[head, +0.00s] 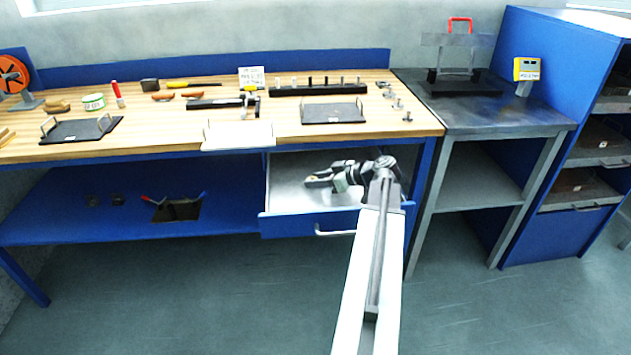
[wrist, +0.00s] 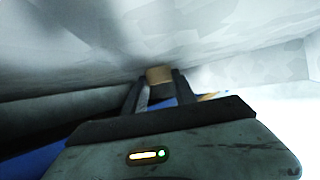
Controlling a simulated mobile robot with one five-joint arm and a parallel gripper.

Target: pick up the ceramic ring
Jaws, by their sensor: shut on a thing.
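My gripper (head: 318,182) reaches left from the end of my arm, over or inside the open drawer under the wooden bench. In the wrist view, its two dark fingers (wrist: 159,80) are shut on a small tan piece, which I take to be the ceramic ring (wrist: 159,74). Only one plain face of it shows between the fingertips, and no hole can be seen. In the head view the held piece is too small to make out clearly. I cannot tell whether it touches the drawer floor.
The open drawer (head: 285,222) has grey metal inside and a blue front with a handle. The bench top (head: 285,145) above holds trays, tools and a peg rack (head: 318,90). A grey metal table (head: 490,110) stands to the right. The floor in front is clear.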

